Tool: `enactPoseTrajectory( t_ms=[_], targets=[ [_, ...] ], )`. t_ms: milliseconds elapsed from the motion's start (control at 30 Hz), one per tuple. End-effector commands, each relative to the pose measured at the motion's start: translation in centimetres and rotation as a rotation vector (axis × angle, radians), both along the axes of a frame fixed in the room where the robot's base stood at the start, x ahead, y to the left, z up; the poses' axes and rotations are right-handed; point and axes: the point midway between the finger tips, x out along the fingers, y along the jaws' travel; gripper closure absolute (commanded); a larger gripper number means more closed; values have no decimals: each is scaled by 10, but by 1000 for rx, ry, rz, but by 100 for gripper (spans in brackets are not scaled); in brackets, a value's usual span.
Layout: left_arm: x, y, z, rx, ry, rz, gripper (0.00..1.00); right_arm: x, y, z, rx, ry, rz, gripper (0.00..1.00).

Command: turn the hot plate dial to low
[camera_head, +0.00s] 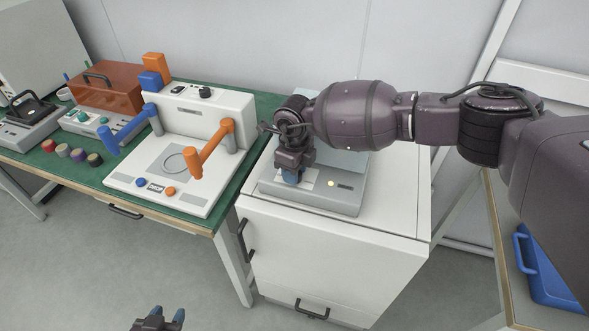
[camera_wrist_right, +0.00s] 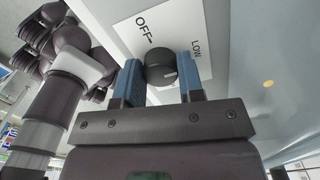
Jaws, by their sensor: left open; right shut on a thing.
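The hot plate (camera_head: 347,200) is a grey box on the white cabinet at the centre of the head view. Its dial is hidden there behind my right gripper (camera_head: 291,176). In the right wrist view, the dark round dial (camera_wrist_right: 160,66) sits between the two blue fingers, which are shut on it. A white label (camera_wrist_right: 190,20) around it reads OFF at the upper left and LOW at the right. I cannot tell for certain where the dial points. My left gripper (camera_head: 165,318) is open and empty at the bottom edge of the head view, away from the hot plate.
A green-topped bench (camera_head: 238,180) on the left holds a white device (camera_head: 135,185) with orange and blue handles, an orange transparent box (camera_head: 105,88) and several small knobs. A blue tray (camera_head: 540,270) lies at the right. The cabinet top (camera_head: 398,215) is clear beside the hot plate.

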Motion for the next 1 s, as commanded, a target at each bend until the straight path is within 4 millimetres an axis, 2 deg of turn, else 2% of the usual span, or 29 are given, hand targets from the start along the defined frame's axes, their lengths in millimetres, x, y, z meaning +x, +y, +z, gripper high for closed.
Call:
enactPoseTrajectory(
  t_ms=[300,333,467,767,867,1000],
  targets=[
    [5,-1,4,0,-11,-2,57,1,-1,0,-1,-2,-1,88],
    [6,-1,4,0,-12,-4,57,1,-1,0,0,-1,-1,60],
    [6,-1,4,0,-13,-4,57,0,0,0,0,-1,0,40],
    [6,-1,4,1,-12,-4,57,0,0,1,0,-1,0,39],
    [5,0,5,1,-11,-3,57,1,0,8,0,-1,1,39],
    [3,0,6,1,-9,-2,57,1,0,28,0,-4,1,39]
  ],
)
